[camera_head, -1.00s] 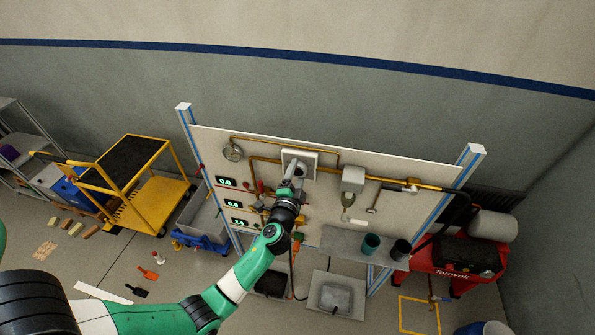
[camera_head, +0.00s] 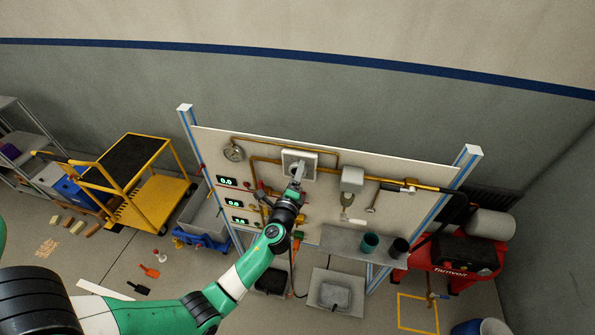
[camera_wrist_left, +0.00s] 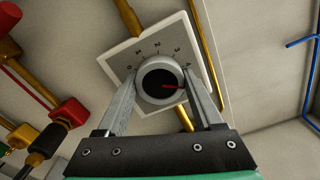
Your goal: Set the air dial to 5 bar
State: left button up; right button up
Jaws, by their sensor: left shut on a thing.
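The air dial (camera_head: 308,165) is a round knob on a pale square plate, high on the white panel. In the left wrist view the dial (camera_wrist_left: 158,79) has a grey rim, a dark face and a red pointer that points right. My right gripper is not in view.
A round gauge (camera_head: 233,153) and brass pipes are on the panel (camera_head: 420,207). Several green digital displays (camera_head: 226,181) are at its left. A grey box (camera_head: 351,179) is right of the dial. Red and yellow fittings (camera_wrist_left: 68,112) lie left of the plate in the wrist view.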

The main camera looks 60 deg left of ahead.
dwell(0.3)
pick_arm(q)
jog(key=o, duration=1.4)
jog(key=v, duration=1.1)
jog(key=shift+s+d, duration=0.25)
